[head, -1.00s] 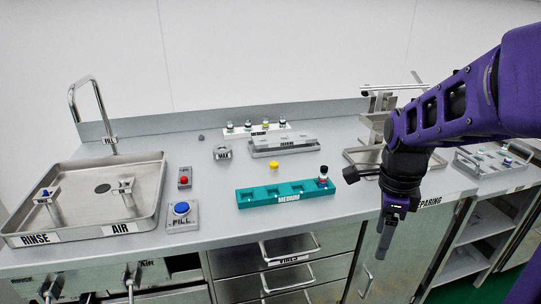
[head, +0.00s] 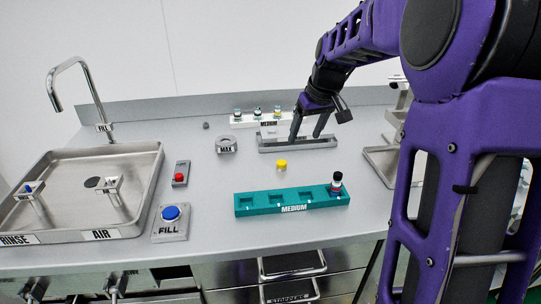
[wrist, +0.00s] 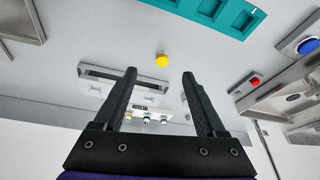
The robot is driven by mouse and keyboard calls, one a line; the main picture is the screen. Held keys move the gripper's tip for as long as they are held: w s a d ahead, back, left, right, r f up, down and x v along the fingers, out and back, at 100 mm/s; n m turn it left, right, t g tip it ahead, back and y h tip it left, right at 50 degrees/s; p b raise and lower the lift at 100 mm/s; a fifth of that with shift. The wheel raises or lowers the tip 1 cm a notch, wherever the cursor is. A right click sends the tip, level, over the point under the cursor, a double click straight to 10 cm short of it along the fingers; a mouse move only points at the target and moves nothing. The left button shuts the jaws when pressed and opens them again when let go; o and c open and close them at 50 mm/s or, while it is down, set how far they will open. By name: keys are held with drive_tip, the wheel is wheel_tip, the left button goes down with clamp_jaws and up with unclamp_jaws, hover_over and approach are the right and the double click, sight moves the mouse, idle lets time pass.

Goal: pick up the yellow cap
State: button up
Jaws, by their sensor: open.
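The yellow cap (head: 281,165) stands alone on the grey counter, behind the teal tray and in front of the metal rack. It also shows in the wrist view (wrist: 162,60), above and between my fingers in the picture, apart from them. My gripper (head: 305,138) is open and empty. In the head view its fingers point down over the metal rack, behind the cap. The wrist view shows both fingers (wrist: 160,75) spread with nothing between them. My gripper does not touch the cap.
The teal MEDIUM tray (head: 262,209) holds one vial with a dark cap (head: 336,184). A metal rack (head: 270,148) and a white tray of vials (head: 241,122) are behind. The MAX block (head: 226,146), red button (head: 180,178), blue FILL button (head: 170,213) and sink (head: 150,165) are left.

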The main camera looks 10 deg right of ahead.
drive_tip(key=w+n, duration=0.1)
drive_tip(key=w, duration=0.1)
drive_tip(key=b, duration=0.2)
hover_over(283, 163)
drive_tip(key=s+d, duration=0.1)
drive_tip(key=s, duration=0.2)
drive_tip(key=shift+n, duration=0.3)
drive_tip(key=f, duration=1)
drive_tip(key=shift+s+d+f, duration=0.1)
drive_tip(key=shift+d+f, duration=0.05)
drive_tip(key=shift+d, duration=0.05)
drive_tip(key=shift+w+a+x, duration=0.15)
drive_tip(key=shift+w+x, duration=0.1)
drive_tip(key=shift+x, duration=1.15)
drive_tip(key=shift+w+a+x, duration=0.15)
drive_tip(key=shift+w+x, duration=0.05)
drive_tip(key=shift+x, duration=1.15)
clamp_jaws()
